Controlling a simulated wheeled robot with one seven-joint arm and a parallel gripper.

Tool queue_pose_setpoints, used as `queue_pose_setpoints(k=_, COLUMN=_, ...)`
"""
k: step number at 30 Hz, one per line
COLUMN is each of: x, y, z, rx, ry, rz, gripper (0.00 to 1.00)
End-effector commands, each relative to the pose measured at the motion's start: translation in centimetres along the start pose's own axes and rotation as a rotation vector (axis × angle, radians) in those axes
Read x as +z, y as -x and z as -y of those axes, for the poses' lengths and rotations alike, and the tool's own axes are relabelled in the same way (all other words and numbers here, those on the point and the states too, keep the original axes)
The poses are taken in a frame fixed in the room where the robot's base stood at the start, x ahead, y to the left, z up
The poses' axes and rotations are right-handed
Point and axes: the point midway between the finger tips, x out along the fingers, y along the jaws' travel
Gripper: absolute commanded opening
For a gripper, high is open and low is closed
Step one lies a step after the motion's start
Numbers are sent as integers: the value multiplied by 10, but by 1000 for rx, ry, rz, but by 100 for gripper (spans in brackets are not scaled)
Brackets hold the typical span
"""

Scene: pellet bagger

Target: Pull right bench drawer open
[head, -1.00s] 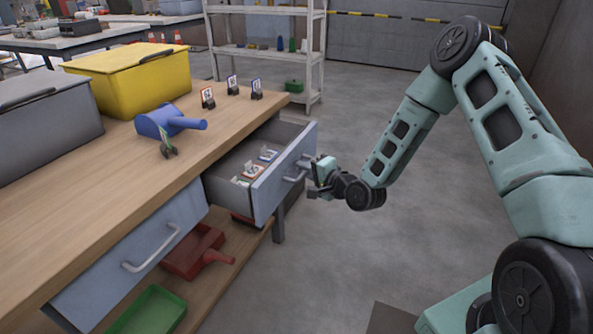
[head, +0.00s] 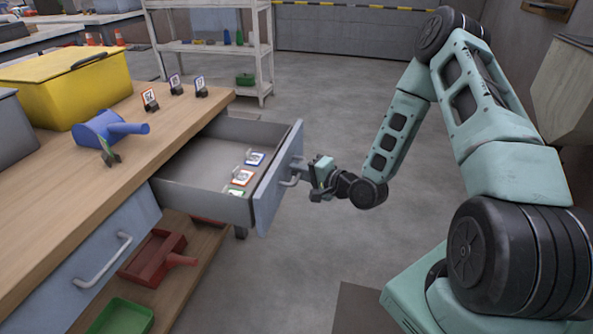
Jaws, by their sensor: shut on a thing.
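The right bench drawer (head: 266,205) stands well out from the wooden bench (head: 62,193), and its inside shows. Several small tags with coloured borders (head: 243,177) lie on the drawer floor. My gripper (head: 311,182) is at the drawer's front face, shut on its metal handle (head: 293,181). The fingertips are small in the head view and partly cover the handle. The left bench drawer (head: 85,262), with its own handle (head: 104,261), is shut.
On the bench top are a yellow bin (head: 68,92), a blue scoop (head: 103,130) and several small tag stands (head: 175,84). A red scoop (head: 153,257) and a green tray (head: 121,318) lie on the lower shelf. The floor right of the drawer is clear.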

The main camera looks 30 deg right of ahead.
Motion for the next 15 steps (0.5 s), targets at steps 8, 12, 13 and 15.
queue_pose_setpoints(k=8, x=0, y=0, z=0, rx=1, ry=0, rz=0, gripper=20)
queue_pose_setpoints(k=12, x=0, y=0, z=0, rx=1, ry=0, rz=0, gripper=20)
queue_pose_setpoints(k=13, x=0, y=0, z=0, rx=1, ry=0, rz=0, gripper=20)
queue_pose_setpoints(k=15, x=0, y=1, z=0, rx=1, ry=0, rz=0, gripper=20)
